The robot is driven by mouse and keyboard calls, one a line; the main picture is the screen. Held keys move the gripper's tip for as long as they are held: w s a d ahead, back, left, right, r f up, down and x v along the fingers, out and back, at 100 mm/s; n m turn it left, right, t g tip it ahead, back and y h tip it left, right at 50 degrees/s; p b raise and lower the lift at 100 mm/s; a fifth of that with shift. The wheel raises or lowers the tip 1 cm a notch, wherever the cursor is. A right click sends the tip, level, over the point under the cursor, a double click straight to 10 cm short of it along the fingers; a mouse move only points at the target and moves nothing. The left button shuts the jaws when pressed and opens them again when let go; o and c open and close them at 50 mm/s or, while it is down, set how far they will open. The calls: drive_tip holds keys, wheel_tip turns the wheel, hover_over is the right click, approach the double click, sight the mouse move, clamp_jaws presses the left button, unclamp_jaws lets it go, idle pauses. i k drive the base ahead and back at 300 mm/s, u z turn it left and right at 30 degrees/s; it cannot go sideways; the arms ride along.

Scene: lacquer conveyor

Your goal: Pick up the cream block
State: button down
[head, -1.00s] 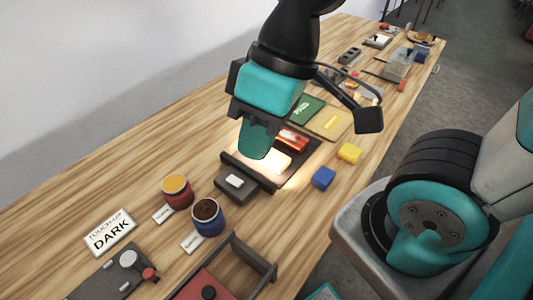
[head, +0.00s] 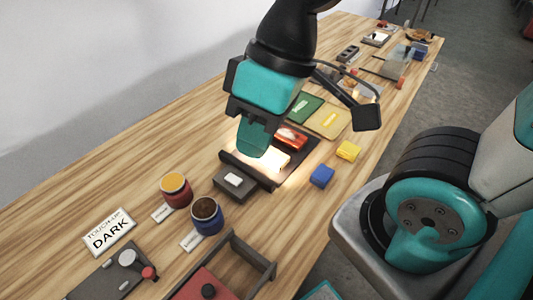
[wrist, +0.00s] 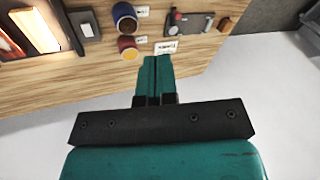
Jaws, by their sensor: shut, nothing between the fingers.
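A pale, brightly lit block, which looks like the cream block (head: 277,160), lies on a dark tray (head: 268,183) under warm light. It shows as a long cream slab in the wrist view (wrist: 36,28), at the upper left. My gripper (head: 252,152) is shut and empty. In the head view its fingers cover part of the cream block. In the wrist view the fingertips (wrist: 156,60) are to the right of the block and apart from it. A glowing red block (head: 291,138) lies beside the cream block on the tray.
A blue block (head: 321,176) and a yellow block (head: 348,151) sit right of the tray. A grey box with a white top (head: 234,181), a red pot (head: 176,190) and a blue pot (head: 207,216) stand nearer. Bare wood (head: 130,165) lies to the left.

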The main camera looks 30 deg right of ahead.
sight(275, 160)
drive_tip(key=u, duration=1.65)
drive_tip(key=k, duration=0.8)
drive_tip(key=z, duration=1.05)
drive_tip(key=i, duration=0.5)
drive_tip(key=z, duration=0.05)
